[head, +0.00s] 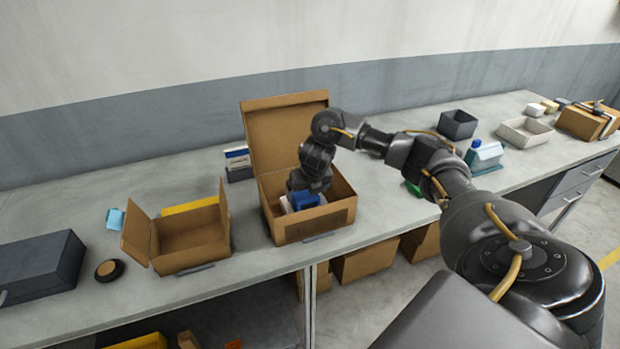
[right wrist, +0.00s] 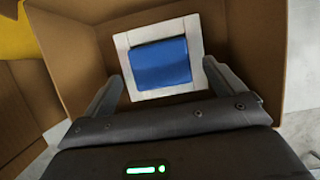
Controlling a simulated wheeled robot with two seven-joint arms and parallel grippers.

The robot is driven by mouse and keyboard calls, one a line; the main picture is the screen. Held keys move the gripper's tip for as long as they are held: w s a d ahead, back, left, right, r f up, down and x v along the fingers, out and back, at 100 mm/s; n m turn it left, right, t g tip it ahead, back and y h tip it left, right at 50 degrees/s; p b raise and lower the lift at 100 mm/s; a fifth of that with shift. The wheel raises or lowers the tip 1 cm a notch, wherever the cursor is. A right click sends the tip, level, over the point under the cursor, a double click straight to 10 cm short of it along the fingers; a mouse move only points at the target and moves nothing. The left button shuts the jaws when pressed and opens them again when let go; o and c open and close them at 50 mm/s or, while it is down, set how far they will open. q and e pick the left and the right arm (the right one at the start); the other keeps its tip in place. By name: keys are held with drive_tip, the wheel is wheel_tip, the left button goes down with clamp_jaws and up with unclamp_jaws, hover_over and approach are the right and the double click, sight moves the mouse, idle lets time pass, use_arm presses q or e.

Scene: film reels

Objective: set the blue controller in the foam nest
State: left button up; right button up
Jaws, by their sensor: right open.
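The blue controller (head: 306,200) lies inside an open cardboard box (head: 318,224) with its lid raised at the back. In the right wrist view the blue controller (right wrist: 161,63) sits within the white foam nest (right wrist: 122,41), with white foam showing around it. It looks roughly square to the nest; how deep it sits cannot be told. My right gripper (right wrist: 164,72) is open, its two fingers apart at the near left and right corners of the nest, gripping nothing. In the head view my right gripper (head: 304,188) reaches down into the box. My left gripper is not in view.
A smaller open carton (head: 190,242) stands left of the box, with a dark case (head: 38,268) and a round black item (head: 109,270) beyond. A blue-and-white pack (head: 237,158) stands behind. A dark bin (head: 457,125) and pale tray (head: 524,132) are at right. The box walls surround my right gripper.

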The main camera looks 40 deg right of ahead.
drive_tip(key=p+v, duration=0.2)
drive_tip(key=v, duration=0.6)
drive_tip(key=shift+p, duration=0.4)
drive_tip(key=shift+s+r, duration=0.1)
